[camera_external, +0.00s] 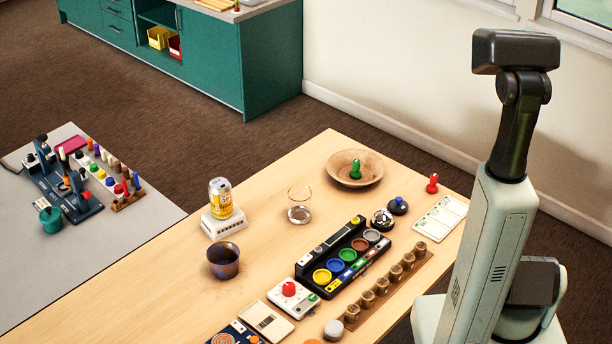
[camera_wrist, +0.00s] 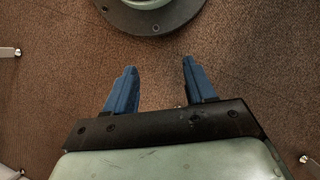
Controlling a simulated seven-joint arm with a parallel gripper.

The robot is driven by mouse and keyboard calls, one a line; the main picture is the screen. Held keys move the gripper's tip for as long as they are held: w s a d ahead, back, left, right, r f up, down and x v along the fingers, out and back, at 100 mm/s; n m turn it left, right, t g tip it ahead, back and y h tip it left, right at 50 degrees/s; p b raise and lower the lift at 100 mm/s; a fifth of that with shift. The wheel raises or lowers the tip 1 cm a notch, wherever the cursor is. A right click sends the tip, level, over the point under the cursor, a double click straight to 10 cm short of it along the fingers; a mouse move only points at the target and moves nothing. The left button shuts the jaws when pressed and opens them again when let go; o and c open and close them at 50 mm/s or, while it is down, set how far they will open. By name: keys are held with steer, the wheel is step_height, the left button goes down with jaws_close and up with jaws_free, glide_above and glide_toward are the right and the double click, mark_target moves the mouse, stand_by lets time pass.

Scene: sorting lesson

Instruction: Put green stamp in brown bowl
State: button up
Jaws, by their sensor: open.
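The green stamp (camera_external: 356,169) stands upright inside the brown bowl (camera_external: 341,178), at the far end of the wooden table in the external view. My gripper (camera_wrist: 158,82) shows in the wrist view with its two blue fingers wide apart. Nothing is between the fingers; only brown carpet shows behind them. The stamp and bowl are not in the wrist view. In the external view my arm stands upright at the right, away from the bowl, and the gripper fingers cannot be made out there.
A red stamp (camera_external: 432,184) and a blue-topped round piece (camera_external: 398,206) stand right of the bowl. A clear glass (camera_external: 300,205), a can (camera_external: 220,197) on a white scale, a dark cup (camera_external: 223,261) and a paint tray (camera_external: 345,254) also stand on the table (camera_external: 262,268).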

steer(key=s+a+n+g, duration=0.1)
steer(key=s+a+n, duration=0.2)
steer(key=s, duration=0.6)
steer(key=shift+s+a+r+g+h, duration=0.3)
steer(key=shift+s+a+h, duration=0.1)
steer(key=shift+a, duration=0.65)
